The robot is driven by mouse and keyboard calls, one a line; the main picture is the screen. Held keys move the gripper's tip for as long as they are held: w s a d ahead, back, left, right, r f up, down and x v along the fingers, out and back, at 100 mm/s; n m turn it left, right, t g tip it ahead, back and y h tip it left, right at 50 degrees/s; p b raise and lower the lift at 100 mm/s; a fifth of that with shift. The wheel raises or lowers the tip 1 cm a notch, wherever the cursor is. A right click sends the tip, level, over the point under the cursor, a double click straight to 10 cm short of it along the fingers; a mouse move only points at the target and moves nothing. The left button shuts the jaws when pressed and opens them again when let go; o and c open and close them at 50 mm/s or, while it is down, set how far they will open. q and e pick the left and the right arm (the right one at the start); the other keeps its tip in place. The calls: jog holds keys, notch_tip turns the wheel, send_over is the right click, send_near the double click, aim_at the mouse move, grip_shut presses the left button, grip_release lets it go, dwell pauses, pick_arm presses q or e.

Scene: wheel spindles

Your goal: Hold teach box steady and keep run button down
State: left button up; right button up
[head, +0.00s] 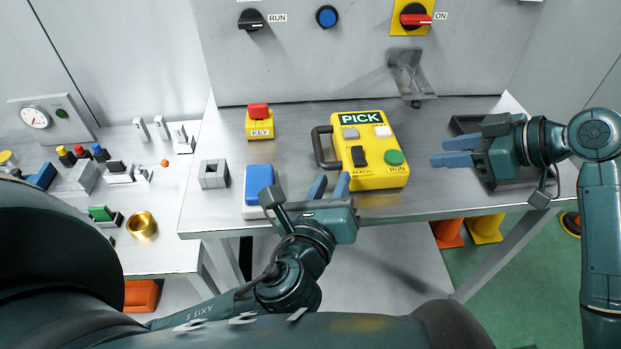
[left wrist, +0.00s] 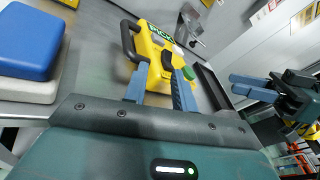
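The yellow teach box (head: 383,176) lies on the steel table with its PICK label at the top and a dark handle (head: 321,147) on its left side. Its green RUN button (head: 394,157) is at the lower right of its face, with nothing on it. My left gripper (head: 330,184) is open and empty at the box's lower left, its fingers pointing toward the box. The left wrist view shows the box (left wrist: 153,48) beyond the two spread fingers. My right gripper (head: 441,152) is right of the box, apart from it, fingers pointing left; its finger gap is hard to judge.
A blue-topped block (head: 258,183) stands left of my left gripper. A grey open block (head: 213,174) and a yellow KEY box with a red top (head: 259,123) are farther left. A dark tray (head: 466,124) lies under my right gripper. A panel with switches rises behind.

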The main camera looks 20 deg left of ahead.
aim_at(317, 154)
pick_arm(q)
jog(key=a+n+g+y, duration=0.1)
jog(key=a+n+y, duration=0.1)
jog(key=n, duration=0.1)
jog(key=shift+w+a+g, duration=0.2)
jog(key=shift+a+g, duration=0.1)
jog(key=shift+g, duration=0.1)
jog(key=shift+a+f+n+g+y, duration=0.3)
jog(key=shift+a+n+g, duration=0.2)
jog(key=shift+n, duration=0.1)
jog(key=x, duration=1.3)
jog(key=shift+r, duration=0.1)
jog(key=shift+c, duration=0.2)
grip_shut()
